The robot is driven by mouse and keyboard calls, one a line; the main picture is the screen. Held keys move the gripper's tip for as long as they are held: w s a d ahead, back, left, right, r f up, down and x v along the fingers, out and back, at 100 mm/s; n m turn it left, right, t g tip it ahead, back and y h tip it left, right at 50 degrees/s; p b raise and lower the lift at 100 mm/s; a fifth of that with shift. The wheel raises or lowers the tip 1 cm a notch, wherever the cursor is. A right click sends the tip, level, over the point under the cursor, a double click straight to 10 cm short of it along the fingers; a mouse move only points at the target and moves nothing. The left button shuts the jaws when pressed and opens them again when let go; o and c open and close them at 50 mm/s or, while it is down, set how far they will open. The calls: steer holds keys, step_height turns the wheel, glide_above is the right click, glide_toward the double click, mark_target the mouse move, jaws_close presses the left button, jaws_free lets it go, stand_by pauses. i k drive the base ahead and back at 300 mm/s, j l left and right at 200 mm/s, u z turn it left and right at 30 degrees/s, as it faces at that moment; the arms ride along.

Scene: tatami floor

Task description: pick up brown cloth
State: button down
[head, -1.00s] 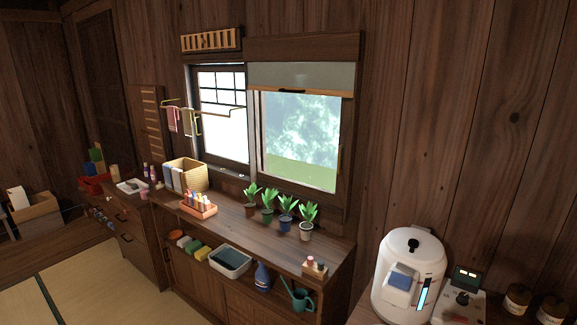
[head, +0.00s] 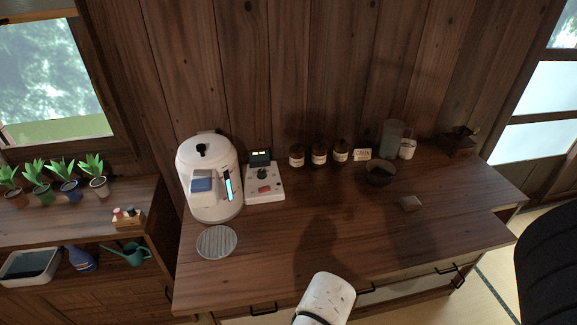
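My gripper is not in view.
A white boiler (head: 209,177), a small scale-like device (head: 264,182) and a round grey mat (head: 216,242) occupy the counter's left. Jars (head: 319,153), a glass cylinder (head: 391,139) and a grinder (head: 457,142) line the back. The counter's middle front is clear. Potted plants (head: 66,179) stand left.

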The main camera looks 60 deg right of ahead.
mark_target(409, 203)
steer(key=z, duration=2)
